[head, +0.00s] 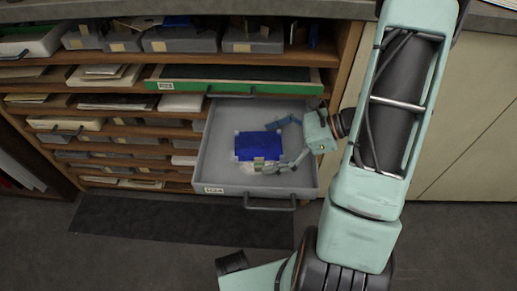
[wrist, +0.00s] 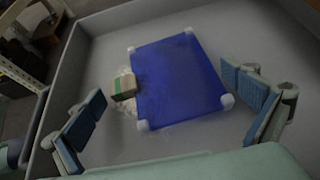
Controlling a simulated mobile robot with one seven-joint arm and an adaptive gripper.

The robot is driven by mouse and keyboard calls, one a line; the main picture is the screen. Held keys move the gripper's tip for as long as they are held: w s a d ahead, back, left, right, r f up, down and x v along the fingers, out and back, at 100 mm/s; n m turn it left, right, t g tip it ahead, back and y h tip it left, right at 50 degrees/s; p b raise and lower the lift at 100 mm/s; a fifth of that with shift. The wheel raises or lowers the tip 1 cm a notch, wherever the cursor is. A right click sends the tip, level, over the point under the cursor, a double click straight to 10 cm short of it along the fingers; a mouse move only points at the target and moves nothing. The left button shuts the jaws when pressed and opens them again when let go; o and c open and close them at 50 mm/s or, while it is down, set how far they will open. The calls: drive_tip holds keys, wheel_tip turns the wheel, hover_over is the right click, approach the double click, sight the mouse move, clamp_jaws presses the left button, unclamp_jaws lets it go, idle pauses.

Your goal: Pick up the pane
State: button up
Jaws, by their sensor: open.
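A blue glass pane (head: 256,146) lies flat in an open grey drawer (head: 222,172), with pale pads at its corners. It also shows in the wrist view (wrist: 180,82), where a small tan block with a green stripe (wrist: 123,90) sits at its left edge, overlapping it slightly. My gripper (head: 281,143) is open and empty over the drawer, on the right side of the pane. In the wrist view the two blue-padded fingers (wrist: 168,110) stand wide apart on either side of the pane. Neither finger appears to touch it.
The drawer has raised walls and a front handle (head: 269,205). A green drawer (head: 234,79) juts out just above it. Shelves with grey boxes (head: 181,40) and papers fill the cabinet. A dark mat (head: 160,218) lies on the floor in front.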

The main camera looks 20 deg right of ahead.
drive_tip(key=c, duration=0.9)
drive_tip(key=shift+r, duration=0.15)
